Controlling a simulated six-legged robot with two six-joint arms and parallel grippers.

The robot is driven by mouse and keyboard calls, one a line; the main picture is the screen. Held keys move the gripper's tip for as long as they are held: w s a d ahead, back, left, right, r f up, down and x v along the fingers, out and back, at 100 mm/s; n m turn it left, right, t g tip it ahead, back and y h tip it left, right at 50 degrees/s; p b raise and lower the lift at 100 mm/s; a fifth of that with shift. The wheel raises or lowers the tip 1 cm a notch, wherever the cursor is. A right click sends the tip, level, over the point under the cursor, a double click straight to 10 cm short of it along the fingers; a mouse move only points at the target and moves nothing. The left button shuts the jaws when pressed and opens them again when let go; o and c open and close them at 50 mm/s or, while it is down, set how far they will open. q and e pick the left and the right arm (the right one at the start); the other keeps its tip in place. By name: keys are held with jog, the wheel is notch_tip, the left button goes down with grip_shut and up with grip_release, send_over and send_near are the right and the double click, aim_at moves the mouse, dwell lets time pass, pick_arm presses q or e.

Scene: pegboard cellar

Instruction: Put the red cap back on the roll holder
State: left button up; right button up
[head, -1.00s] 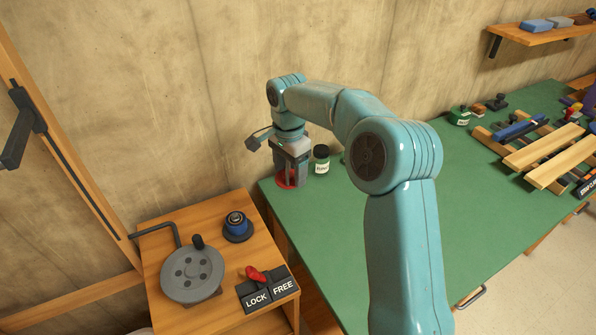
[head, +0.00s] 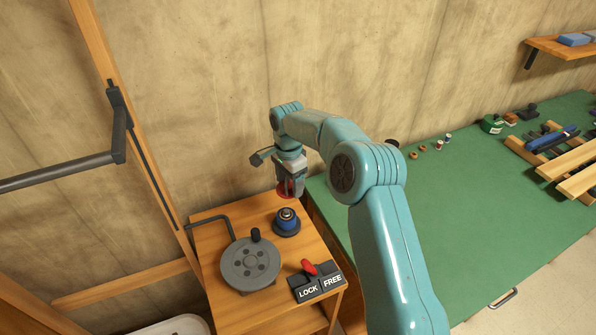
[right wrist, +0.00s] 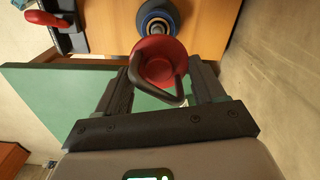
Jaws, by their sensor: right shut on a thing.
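My right gripper (head: 289,190) is shut on the red cap (head: 284,194) and holds it in the air, above and just behind the roll holder. In the right wrist view the red cap (right wrist: 158,60) is round, with a dark loop handle between the two fingers. What I take as the roll holder (head: 287,222) is a blue round piece with a ringed top on a dark base, upright on the wooden cabinet. In the right wrist view the roll holder (right wrist: 157,18) shows just beyond the cap, partly covered by it. My left gripper is out of view.
The wooden cabinet (head: 215,265) also bears a grey crank disc (head: 250,263) and a LOCK/FREE plate with a red lever (head: 309,267). A dark bar (head: 60,174) sticks out at the left. The green bench (head: 440,215) stands to the right, with small items at its back.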

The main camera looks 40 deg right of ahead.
aim_at(288, 210)
jog(key=shift+a+f+p, duration=0.3)
jog(key=shift+a+f, duration=0.05)
jog(key=shift+f, duration=0.15)
jog(key=shift+a+f, duration=0.1)
jog(key=shift+f, duration=0.2)
jog(key=shift+s+a+f, duration=0.15)
jog(key=shift+s+f, duration=0.05)
jog(key=shift+f, duration=0.05)
jog(key=shift+w+d+f+b, duration=0.1)
jog(key=shift+f+b, duration=0.25)
jog(key=shift+f, duration=0.25)
jog(key=shift+w+d+f+b, duration=0.1)
jog(key=shift+f+b, duration=0.25)
jog(key=shift+f, duration=0.2)
jog(key=shift+s+a+f+b, duration=0.15)
jog(key=shift+f+b, duration=0.45)
jog(key=shift+f, duration=0.35)
jog(key=shift+f+b, duration=0.55)
jog(key=shift+f, duration=0.45)
